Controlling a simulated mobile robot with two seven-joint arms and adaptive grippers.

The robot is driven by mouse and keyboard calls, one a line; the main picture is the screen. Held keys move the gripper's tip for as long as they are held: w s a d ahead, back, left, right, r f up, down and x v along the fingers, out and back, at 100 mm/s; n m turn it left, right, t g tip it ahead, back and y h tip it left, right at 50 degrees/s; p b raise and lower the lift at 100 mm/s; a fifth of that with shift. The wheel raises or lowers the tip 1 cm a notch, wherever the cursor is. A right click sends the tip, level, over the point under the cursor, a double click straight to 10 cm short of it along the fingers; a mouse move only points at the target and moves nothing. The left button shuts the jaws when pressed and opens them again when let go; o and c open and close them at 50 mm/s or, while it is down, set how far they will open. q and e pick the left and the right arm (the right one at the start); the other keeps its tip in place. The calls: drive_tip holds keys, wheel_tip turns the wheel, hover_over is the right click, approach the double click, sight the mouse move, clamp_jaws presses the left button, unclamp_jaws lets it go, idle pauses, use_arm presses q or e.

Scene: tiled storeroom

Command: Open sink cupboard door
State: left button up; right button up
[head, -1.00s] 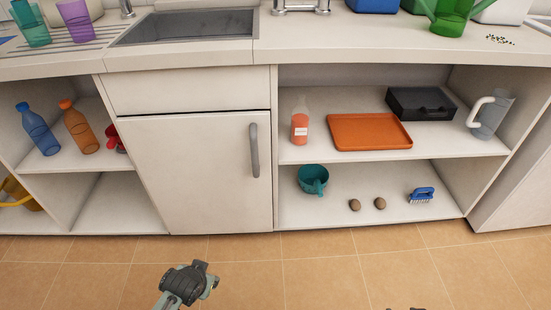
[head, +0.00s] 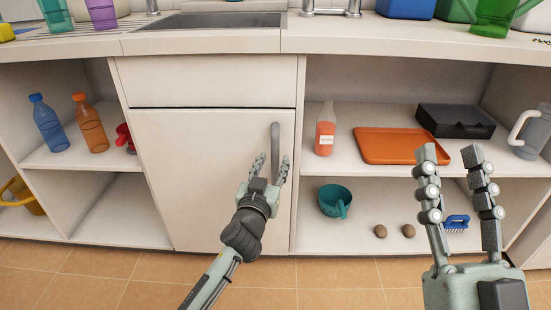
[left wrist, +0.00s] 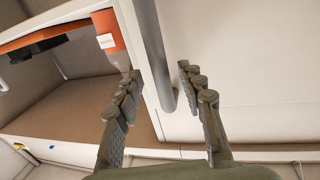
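The sink cupboard door (head: 180,180) is a white panel under a drawer front, and it is shut. Its grey vertical bar handle (head: 275,140) is near the door's right edge. My left gripper (head: 270,165) is open in front of the door, at the handle's lower part. In the left wrist view the handle (left wrist: 155,60) shows beyond and between the open fingers (left wrist: 158,80); I cannot tell whether they touch it. My right gripper (head: 450,155) is open and empty, in front of the right-hand shelves.
The open shelves at right hold a red-orange bottle (head: 325,130), an orange tray (head: 400,147), a black case (head: 455,122) and a teal cup (head: 335,201). Bottles stand on the left shelf. The sink (head: 215,21) is above. The tiled floor (head: 130,280) before the door is clear.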

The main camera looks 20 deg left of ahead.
sight(274, 159)
use_arm(q)
drive_tip(key=shift+w+a, duration=0.2)
drive_tip(key=shift+w, duration=1.45)
drive_tip(key=shift+c, duration=0.2)
clamp_jaws()
